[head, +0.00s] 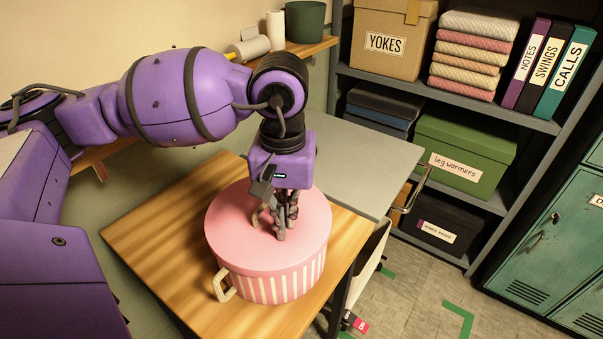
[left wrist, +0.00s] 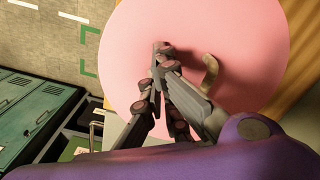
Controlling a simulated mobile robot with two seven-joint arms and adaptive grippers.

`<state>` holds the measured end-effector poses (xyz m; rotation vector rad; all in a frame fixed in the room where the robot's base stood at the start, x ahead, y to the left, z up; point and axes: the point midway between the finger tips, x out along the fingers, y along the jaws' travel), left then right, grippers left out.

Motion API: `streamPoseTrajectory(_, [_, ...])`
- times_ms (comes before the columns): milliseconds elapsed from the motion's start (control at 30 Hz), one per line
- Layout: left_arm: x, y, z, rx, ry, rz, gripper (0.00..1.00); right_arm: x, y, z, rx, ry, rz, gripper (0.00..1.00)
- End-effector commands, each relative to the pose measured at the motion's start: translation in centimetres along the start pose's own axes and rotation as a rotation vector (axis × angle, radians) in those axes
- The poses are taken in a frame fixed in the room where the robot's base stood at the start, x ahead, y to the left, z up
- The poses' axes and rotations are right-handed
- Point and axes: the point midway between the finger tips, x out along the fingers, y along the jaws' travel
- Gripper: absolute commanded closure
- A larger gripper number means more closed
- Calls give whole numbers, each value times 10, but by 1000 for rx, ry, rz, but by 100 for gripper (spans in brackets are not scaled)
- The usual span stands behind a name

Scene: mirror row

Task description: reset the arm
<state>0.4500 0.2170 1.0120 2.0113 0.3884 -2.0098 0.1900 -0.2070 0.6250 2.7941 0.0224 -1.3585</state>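My left gripper (head: 281,232) points down over a round pink box (head: 270,262) with a striped side and a tan side handle (head: 222,284). In the left wrist view the gripper (left wrist: 162,52) has its fingertips together, with nothing visible between them. The pink lid (left wrist: 230,35) fills much of that view. A curved tan lid handle (left wrist: 209,74) stands beside the fingers, apart from the tips. Whether the fingertips touch the lid I cannot tell. My right gripper is not in view.
The box stands on a wooden table (head: 150,232). A grey table (head: 372,165) lies behind it. A shelf (head: 440,95) holds a carton (head: 388,40), folded textiles (head: 470,55), binders (head: 550,65) and a green box (head: 462,150). Green lockers (head: 550,245) stand at the right.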

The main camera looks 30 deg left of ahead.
Motion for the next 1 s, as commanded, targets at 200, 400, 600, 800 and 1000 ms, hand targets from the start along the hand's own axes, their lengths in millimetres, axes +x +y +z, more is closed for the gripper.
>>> streamPoseTrajectory(200, [1,-1,0,-2,-1,-3,100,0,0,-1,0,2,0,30])
streamPoseTrajectory(400, [-1,-1,0,-2,0,-3,100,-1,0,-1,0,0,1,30])
streamPoseTrajectory(600, [-16,0,0,-1,2,-1,100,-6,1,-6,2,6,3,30])
streamPoseTrajectory(800, [-32,-1,-1,-2,3,-1,100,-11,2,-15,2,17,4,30])
streamPoseTrajectory(1000, [-48,0,0,-1,2,0,100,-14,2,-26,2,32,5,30])
